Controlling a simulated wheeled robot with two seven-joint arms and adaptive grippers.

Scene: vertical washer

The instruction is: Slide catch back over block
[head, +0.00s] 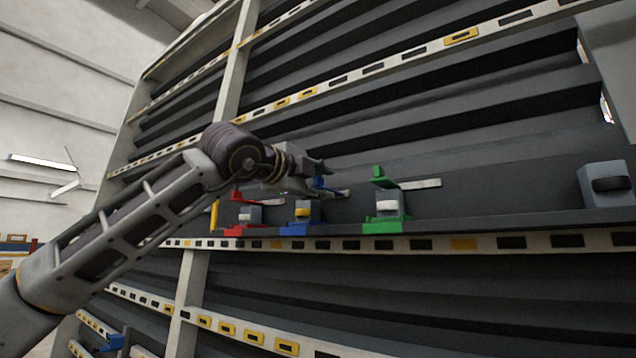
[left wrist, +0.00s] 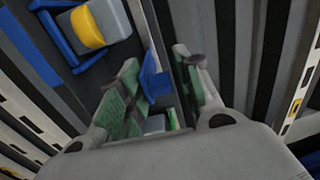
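Red (head: 233,231), blue (head: 299,230) and green (head: 382,227) holders stand in a row on a dark shelf, each around a grey block. The middle block (head: 303,210) has a yellow band; it also shows in the left wrist view (left wrist: 95,25). The blue catch (head: 325,184) stands up behind it, partly hidden by my gripper. My left gripper (head: 320,170) is at the blue catch. In the left wrist view, the catch's blue tab (left wrist: 154,78) is between the green-padded fingers, close to the left one, with a gap to the right one. The green catch (head: 384,178) is raised.
A larger grey block (head: 605,184) with a dark band stands at the shelf's right end. A slotted white rail (head: 400,244) runs along the shelf's front edge. The shelf is clear between the green holder and that block.

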